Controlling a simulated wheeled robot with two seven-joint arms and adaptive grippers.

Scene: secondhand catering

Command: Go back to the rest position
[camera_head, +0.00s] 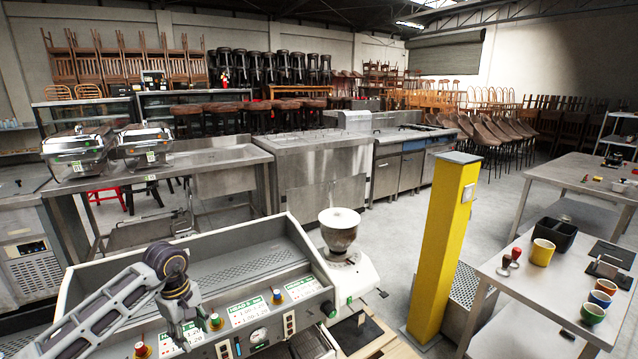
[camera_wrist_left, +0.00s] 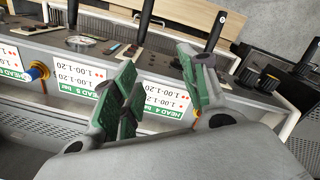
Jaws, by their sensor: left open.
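My left arm comes in from the left in the head view, and its gripper (camera_head: 183,338) points down over the top of the espresso machine (camera_head: 265,265). In the left wrist view the two green-padded fingers of this gripper (camera_wrist_left: 158,82) stand apart with nothing held between them. Behind them is the machine's panel with white labels (camera_wrist_left: 82,97) and black handles. I cannot tell whether the fingers touch the panel. My right gripper is in neither view.
A grinder (camera_head: 340,240) stands right of the machine. A yellow post (camera_head: 446,245) rises from the floor beside the right-hand table (camera_head: 525,288), which carries cups, including a yellow one (camera_head: 543,252), and tampers. Steel counters (camera_head: 325,165) stand behind.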

